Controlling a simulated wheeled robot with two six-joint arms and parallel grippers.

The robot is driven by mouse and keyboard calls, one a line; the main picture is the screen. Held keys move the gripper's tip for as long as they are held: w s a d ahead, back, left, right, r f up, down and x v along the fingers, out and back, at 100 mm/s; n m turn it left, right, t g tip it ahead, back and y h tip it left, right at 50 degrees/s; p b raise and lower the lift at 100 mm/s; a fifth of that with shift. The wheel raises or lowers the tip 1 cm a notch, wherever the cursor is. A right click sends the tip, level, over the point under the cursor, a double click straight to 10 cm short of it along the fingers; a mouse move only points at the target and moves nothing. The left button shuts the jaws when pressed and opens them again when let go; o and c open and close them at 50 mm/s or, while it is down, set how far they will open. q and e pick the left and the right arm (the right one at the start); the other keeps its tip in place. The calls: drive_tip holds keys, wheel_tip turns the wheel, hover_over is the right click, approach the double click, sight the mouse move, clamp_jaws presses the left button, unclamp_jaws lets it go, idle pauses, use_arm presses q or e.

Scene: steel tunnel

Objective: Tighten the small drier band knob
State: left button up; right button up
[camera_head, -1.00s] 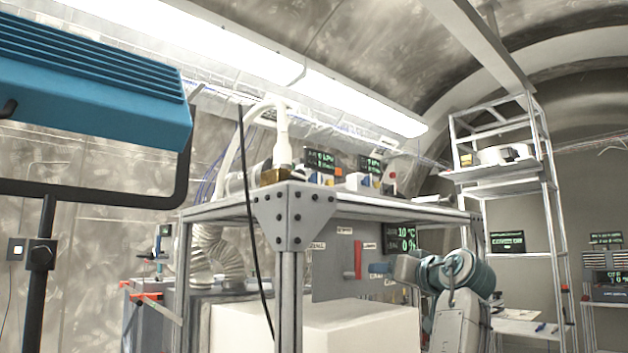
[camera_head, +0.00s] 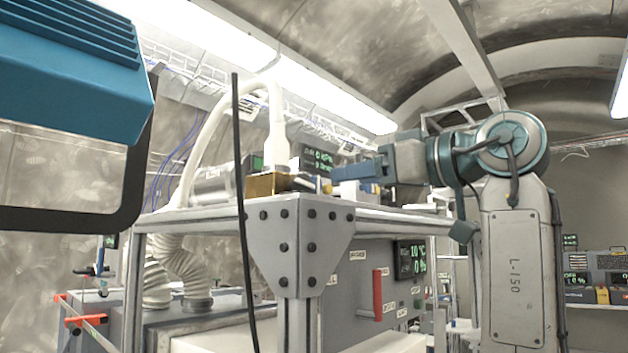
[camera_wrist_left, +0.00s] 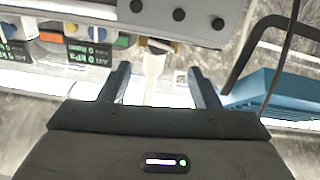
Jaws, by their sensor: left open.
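My left gripper (camera_head: 345,174) is above the bench top, pointing left toward a brass block (camera_head: 275,184) with a silver cylinder (camera_head: 213,187) beside it. In the left wrist view its two fingers (camera_wrist_left: 160,85) are spread apart with nothing gripped. A white hose (camera_wrist_left: 152,80) shows between the fingers in that view, seemingly beyond them. The same hose (camera_head: 277,118) arches over the silver cylinder in the head view. I cannot make out the small drier band knob in either view. My right gripper is out of view.
The bench's bolted corner plate (camera_head: 298,245) and a hanging black cable (camera_head: 241,200) stand in front. A blue lamp (camera_head: 70,75) fills the upper left. Small displays (camera_head: 317,158) stand on the bench top. A red handle (camera_head: 378,295) is on the panel below.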

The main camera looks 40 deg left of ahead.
sight(306, 185)
use_arm(q)
drive_tip(key=a+p, duration=0.1)
drive_tip(key=a, duration=0.2)
drive_tip(key=a+p, duration=0.1)
drive_tip(key=a, duration=0.2)
drive_tip(key=a+p, duration=0.1)
drive_tip(key=a, duration=0.2)
drive_tip(key=shift+w+a, duration=0.3)
drive_tip(key=shift+w, duration=0.1)
drive_tip(key=shift+a, duration=0.1)
drive_tip(key=c, duration=1)
